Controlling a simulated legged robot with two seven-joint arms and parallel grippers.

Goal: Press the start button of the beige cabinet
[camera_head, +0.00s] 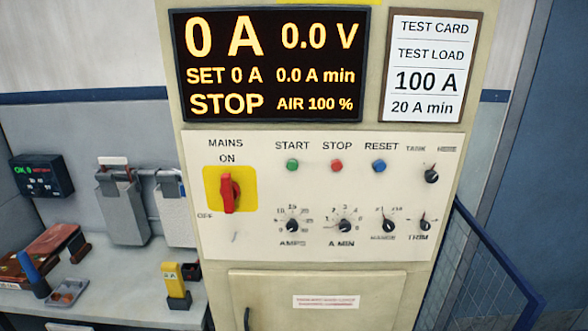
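The beige cabinet (215,270) stands upright in the middle of the view, facing me. Its green start button (292,165) sits under the START label on the white control panel (260,250). The red stop button (336,166) and the blue reset button (379,166) are to its right. The red mains switch (229,193) on a yellow plate is to its left, its handle roughly vertical. The display (270,65) above reads 0 A, 0.0 V, SET 0 A, STOP and AIR 100 %. Neither of my grippers is in view.
A test card (427,68) reads 100 A, 20 A min. Several black knobs (344,226) line the lower panel. A bench (130,290) at left holds a yellow tool (175,282) and a blue-handled item (33,272). A blue mesh barrier (470,270) stands right.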

